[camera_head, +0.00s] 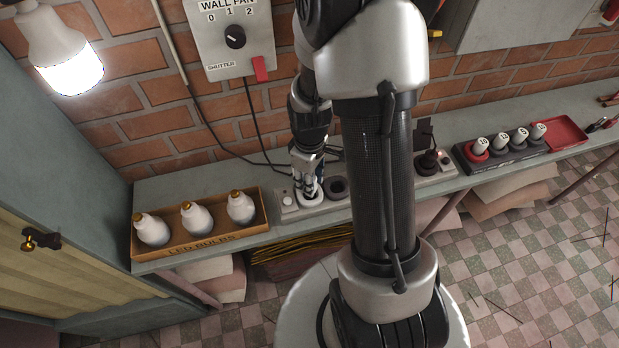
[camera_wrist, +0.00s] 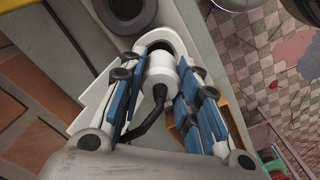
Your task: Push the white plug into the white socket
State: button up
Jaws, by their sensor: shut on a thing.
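My gripper (camera_head: 308,186) is at the grey socket strip (camera_head: 288,212) on the shelf. In the wrist view its blue-padded fingers (camera_wrist: 158,88) are shut on the white plug (camera_wrist: 160,72), one finger on each side. A black cord comes out of the plug's near end. The white socket (camera_head: 317,205) lies right under the gripper. In the wrist view the white socket (camera_wrist: 166,37) shows as a pale rim around a dark recess at the plug's far end. The plug's tip is at this opening; how deep it sits is hidden.
A dark socket (camera_head: 337,187) is beside the white one on the strip. A box of LED bulbs (camera_head: 214,236) stands to the left. A dark rack of white-topped pieces (camera_head: 505,152) and a red tray (camera_head: 562,133) are to the right. A wall switch box (camera_head: 232,36) hangs behind.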

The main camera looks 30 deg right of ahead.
jog(key=shift+f+b, duration=1.15)
jog(key=shift+f, duration=0.35)
jog(key=o, duration=1.1)
jog(key=shift+o, duration=0.2)
jog(key=shift+w+r, duration=0.1)
jog(key=shift+r, duration=0.5)
notch_tip(320, 180, up, 11)
jog(key=shift+f, duration=0.1)
